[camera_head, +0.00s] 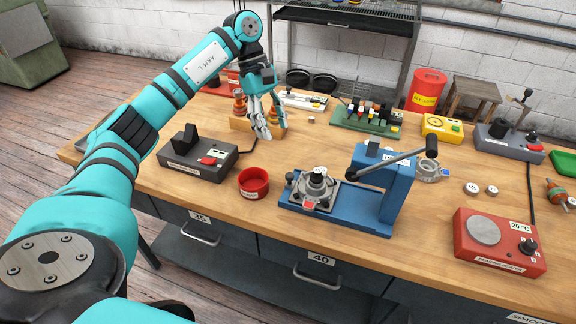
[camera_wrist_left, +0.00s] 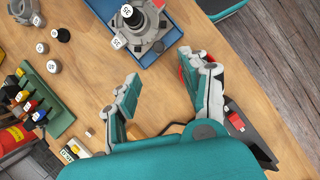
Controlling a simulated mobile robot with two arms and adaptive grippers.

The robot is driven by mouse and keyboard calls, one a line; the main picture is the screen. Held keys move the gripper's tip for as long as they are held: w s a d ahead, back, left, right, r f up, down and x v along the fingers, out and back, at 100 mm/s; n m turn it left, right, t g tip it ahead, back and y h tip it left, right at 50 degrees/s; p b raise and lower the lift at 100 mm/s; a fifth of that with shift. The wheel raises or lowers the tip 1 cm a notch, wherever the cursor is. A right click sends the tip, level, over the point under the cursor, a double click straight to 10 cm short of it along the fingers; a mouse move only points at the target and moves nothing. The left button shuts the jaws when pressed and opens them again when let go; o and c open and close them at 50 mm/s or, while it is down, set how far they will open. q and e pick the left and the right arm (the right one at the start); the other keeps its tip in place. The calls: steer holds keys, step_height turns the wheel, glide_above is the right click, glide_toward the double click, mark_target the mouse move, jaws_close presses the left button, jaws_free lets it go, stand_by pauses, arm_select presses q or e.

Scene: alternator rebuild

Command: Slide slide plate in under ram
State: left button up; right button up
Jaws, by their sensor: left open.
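The blue press (camera_head: 388,192) stands mid-bench with its long lever angled to the upper right. The grey slide plate (camera_head: 302,199) lies on the left part of its base, left of the press head. A round grey housing with a dark stem (camera_head: 317,182) sits on the plate. I cannot make out the ram's lower end. My left gripper (camera_head: 275,128) is open and empty above the bench, behind and left of the press. In the left wrist view the gripper (camera_wrist_left: 160,78) is apart from the plate, which shows ahead at the top (camera_wrist_left: 147,48).
A red cup (camera_head: 254,183) and a grey device with a red button (camera_head: 198,157) stand left of the press. A red heater (camera_head: 499,240) is at the right. A green tool rack (camera_head: 366,124) is behind. Bare wood lies between gripper and press.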

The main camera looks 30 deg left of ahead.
mark_target(289, 174)
arm_select(q)
steer(key=p+x, duration=0.2)
steer(key=x, duration=0.9)
steer(key=shift+w+d+f+p, duration=0.15)
steer(key=shift+f+p, duration=0.1)
steer(key=shift+p, duration=0.05)
steer(key=shift+d+f, duration=0.2)
steer(key=shift+f, duration=0.3)
steer(key=c, duration=0.9)
jaws_close()
arm_select(e)
steer(key=r, duration=0.1)
steer(key=w+r, duration=0.1)
steer(key=r, duration=0.1)
steer(key=shift+w+d, duration=0.1)
